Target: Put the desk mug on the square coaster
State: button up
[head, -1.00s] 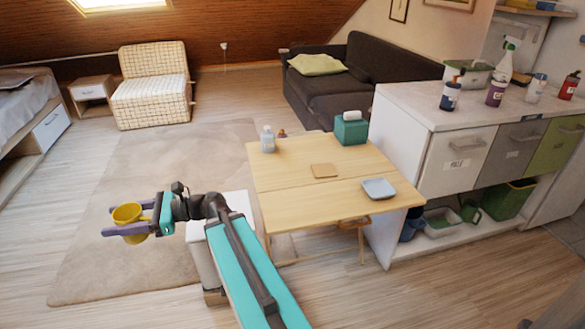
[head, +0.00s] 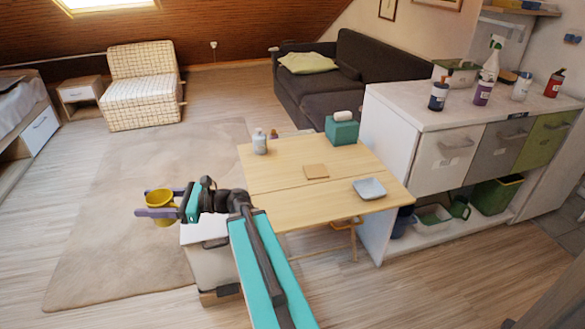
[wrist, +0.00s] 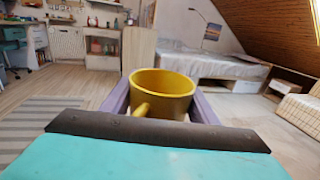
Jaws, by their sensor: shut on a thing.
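The desk mug is a yellow cup (head: 160,207) held in my gripper (head: 160,206), to the left of the table and over the rug. The wrist view shows the mug (wrist: 162,92) upright between the two purple fingers, its handle toward the camera. My gripper (wrist: 160,100) is shut on it. The square coaster (head: 316,171) is a small flat tan square lying bare near the middle of the wooden table, well to the right of my gripper.
The wooden table (head: 270,187) also bears a bottle (head: 260,143), a teal tissue box (head: 341,131) and a grey-blue square dish (head: 369,188). A white-topped counter (head: 420,108) stands right of the table. The tabletop around the coaster is clear.

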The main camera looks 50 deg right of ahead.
jog(key=s+d+m+t+h+p, duration=0.3)
jog(key=d+h, duration=0.1)
jog(key=d, duration=1)
jog(key=s+d+m+h+p, duration=0.3)
jog(key=s+d+h, duration=0.3)
jog(key=s+d, duration=0.4)
jog(key=s+d+m+h+p, duration=0.3)
jog(key=s+d, duration=0.7)
jog(key=d, duration=0.8)
jog(key=m+h, duration=0.2)
jog(key=h, duration=0.1)
jog(key=shift+f, duration=0.35)
jog(key=shift+w+d+f+b, duration=0.15)
jog(key=shift+d+f+b, duration=0.25)
jog(key=shift+b, duration=1.5)
jog(key=b, duration=0.4)
jog(key=d+b, duration=0.1)
jog(key=b, duration=0.3)
jog(key=shift+w+d+r+b, duration=0.1)
jog(key=shift+w+d+b, duration=0.15)
jog(key=shift+w+b, duration=0.1)
jog(key=w+d+b, duration=0.1)
jog(key=w+d, duration=0.4)
jog(key=d, duration=0.6)
jog(key=shift+w+d+f, duration=0.15)
jog(key=shift+w+f, duration=0.05)
jog(key=shift+f, duration=0.2)
